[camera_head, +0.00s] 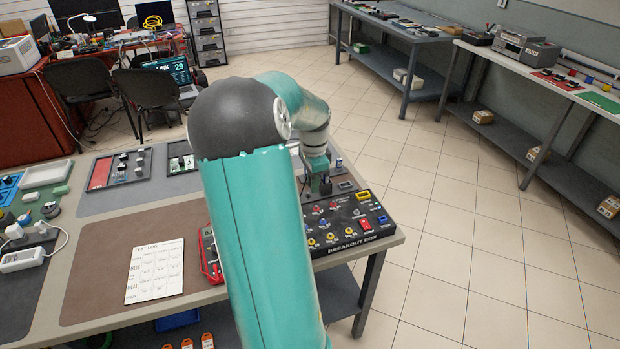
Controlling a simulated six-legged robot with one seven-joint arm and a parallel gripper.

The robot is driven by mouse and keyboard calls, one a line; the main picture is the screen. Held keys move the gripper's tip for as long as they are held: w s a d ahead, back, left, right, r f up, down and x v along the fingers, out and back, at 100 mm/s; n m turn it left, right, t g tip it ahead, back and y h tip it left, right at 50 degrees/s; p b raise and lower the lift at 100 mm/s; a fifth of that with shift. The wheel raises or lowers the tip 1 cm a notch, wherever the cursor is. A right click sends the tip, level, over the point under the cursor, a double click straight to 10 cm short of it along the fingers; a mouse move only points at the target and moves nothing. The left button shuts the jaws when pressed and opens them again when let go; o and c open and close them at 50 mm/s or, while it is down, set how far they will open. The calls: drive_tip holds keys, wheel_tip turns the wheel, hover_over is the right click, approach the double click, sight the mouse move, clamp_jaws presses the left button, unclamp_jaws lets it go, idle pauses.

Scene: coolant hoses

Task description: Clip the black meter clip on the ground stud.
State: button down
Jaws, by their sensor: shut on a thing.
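My gripper (325,187) points down over the back part of the black breakout box (362,252), at the right end of the workbench. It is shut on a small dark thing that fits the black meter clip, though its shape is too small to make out. Several coloured knobs and studs stand on the box's top. I cannot tell which is the ground stud; it may be hidden by the gripper or arm. I cannot tell whether the clip touches a stud. A red-edged meter (211,258) shows partly at the box's left, mostly behind my arm.
A white paper chart (155,271) lies on a brown mat (94,281) to the left. Parts trays (120,167) stand at the bench's back. A white device (22,259) lies far left. Open floor lies right of the bench.

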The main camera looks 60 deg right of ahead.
drive_tip(key=a+r, duration=0.1)
drive_tip(key=s+a+r, duration=0.1)
drive_tip(key=r, duration=0.1)
drive_tip(key=s+a+r, duration=0.1)
drive_tip(key=shift+r, duration=0.3)
idle(0.5)
drive_tip(key=shift+d, duration=0.1)
approach(357, 209)
drive_tip(key=shift+f, duration=0.1)
wheel_tip(357, 209, down, 4)
drive_tip(key=shift+r, duration=0.25)
drive_tip(key=shift+f, duration=1)
drive_tip(key=shift+f, duration=0.1)
idle(0.4)
drive_tip(key=shift+f, duration=0.25)
